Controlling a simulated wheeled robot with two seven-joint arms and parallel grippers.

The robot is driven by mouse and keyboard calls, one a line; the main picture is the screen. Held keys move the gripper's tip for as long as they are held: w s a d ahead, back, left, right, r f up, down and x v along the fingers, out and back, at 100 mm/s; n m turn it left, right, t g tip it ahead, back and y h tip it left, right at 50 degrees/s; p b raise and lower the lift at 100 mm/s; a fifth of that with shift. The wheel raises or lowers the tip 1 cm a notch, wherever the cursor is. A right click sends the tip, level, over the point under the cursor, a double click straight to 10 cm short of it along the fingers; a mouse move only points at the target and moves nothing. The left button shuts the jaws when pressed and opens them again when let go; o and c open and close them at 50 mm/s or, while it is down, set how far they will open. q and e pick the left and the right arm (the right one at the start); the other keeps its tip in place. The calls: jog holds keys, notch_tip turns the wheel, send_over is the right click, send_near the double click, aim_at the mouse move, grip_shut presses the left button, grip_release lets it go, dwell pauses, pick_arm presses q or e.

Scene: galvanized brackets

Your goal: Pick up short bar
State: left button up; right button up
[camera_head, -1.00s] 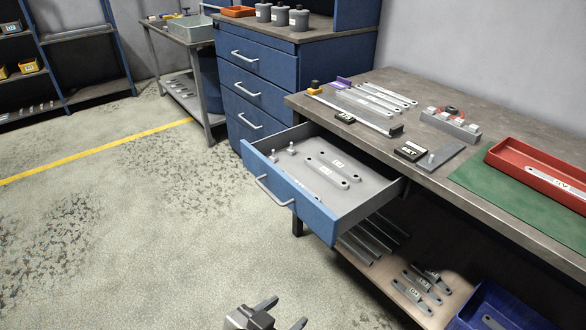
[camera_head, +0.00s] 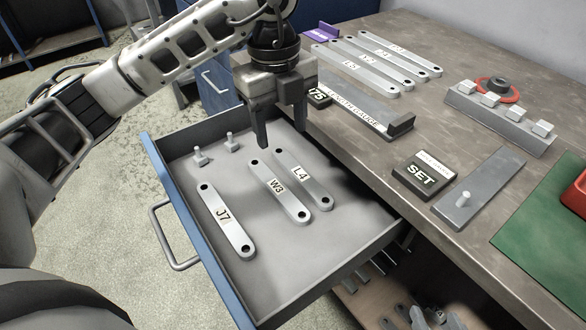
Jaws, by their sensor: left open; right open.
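Three flat grey bars with a hole at each end lie apart in the open drawer (camera_head: 340,268): J7 (camera_head: 226,222), W3 (camera_head: 279,189) and L4 (camera_head: 303,178). They look close in length, and I cannot tell for sure which is the short one. My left gripper (camera_head: 282,139) is open and empty, with its fingers pointing down above the far ends of W3 and L4. It seems to be above the bars, not touching them. My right gripper is not in view.
Two small pegs (camera_head: 230,141) stand in the drawer's far left corner. On the bench are several longer bars (camera_head: 372,61), a length gauge (camera_head: 352,108), a SET block (camera_head: 420,178), a plate with a peg (camera_head: 478,190) and a red tray (camera_head: 574,192). The drawer's near end is clear.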

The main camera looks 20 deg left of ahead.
pick_arm(q)
jog(key=a+f, duration=0.1)
send_over(276, 186)
jog(key=shift+n+y, duration=0.3)
jog(key=f, duration=0.8)
jog(key=shift+d+f+b, duration=0.1)
jog(key=shift+d+b, duration=0.2)
jog(key=shift+b, duration=0.1)
jog(key=shift+a+f, duration=0.15)
jog(key=shift+f, duration=1.4)
jog(key=shift+a+f, duration=0.1)
jog(key=shift+f, duration=1.4)
grip_shut()
jog(key=shift+r, duration=0.15)
